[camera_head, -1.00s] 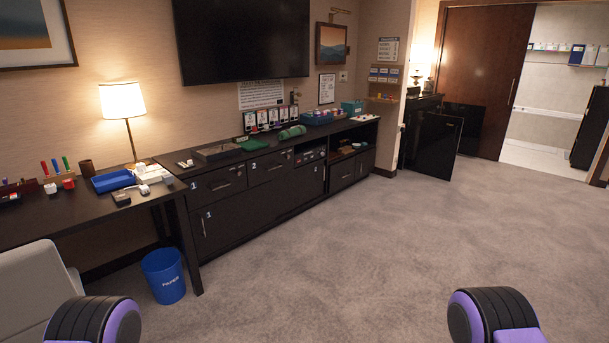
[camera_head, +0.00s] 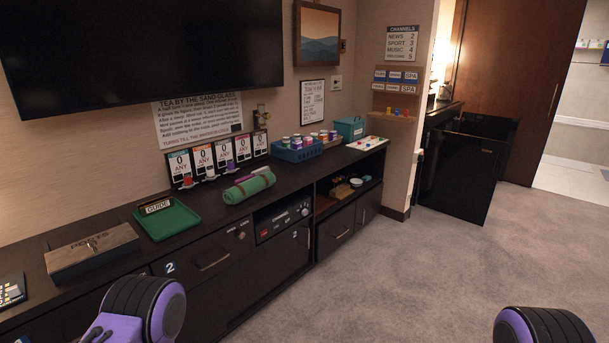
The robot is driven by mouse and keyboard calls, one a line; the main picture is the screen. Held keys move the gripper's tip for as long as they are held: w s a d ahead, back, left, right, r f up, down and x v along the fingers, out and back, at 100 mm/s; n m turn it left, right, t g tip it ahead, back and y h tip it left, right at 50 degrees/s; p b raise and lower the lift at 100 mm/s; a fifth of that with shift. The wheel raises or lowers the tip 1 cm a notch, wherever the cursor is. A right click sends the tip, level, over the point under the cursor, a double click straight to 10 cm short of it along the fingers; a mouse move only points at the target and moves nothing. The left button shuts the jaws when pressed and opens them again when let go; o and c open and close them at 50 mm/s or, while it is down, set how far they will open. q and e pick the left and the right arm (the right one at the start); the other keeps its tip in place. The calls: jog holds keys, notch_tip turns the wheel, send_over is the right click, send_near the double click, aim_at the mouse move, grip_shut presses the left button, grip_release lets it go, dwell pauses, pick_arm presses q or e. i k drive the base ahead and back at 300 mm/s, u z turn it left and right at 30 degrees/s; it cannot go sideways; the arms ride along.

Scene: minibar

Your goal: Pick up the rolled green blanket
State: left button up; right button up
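The rolled green blanket (camera_head: 249,188) lies on the dark cabinet top (camera_head: 115,232), near its front edge, with a lighter band around it. It sits right of a green tray and in front of a row of cards. Only rounded black and purple parts of my arms show at the bottom left and bottom right of the head view. Both grippers are out of the picture, well away from the blanket.
A green tray (camera_head: 168,219) with a GUIDE sign and a wooden box (camera_head: 92,252) stand left of the blanket. A blue basket (camera_head: 297,151) with small containers stands right of it. Cards (camera_head: 217,158) stand behind. The carpet (camera_head: 400,275) ahead is clear; a black door (camera_head: 461,175) stands at right.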

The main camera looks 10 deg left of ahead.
aim_at(238, 193)
jog(key=u, duration=0.05)
jog(key=i, duration=2)
jog(key=u, duration=0.1)
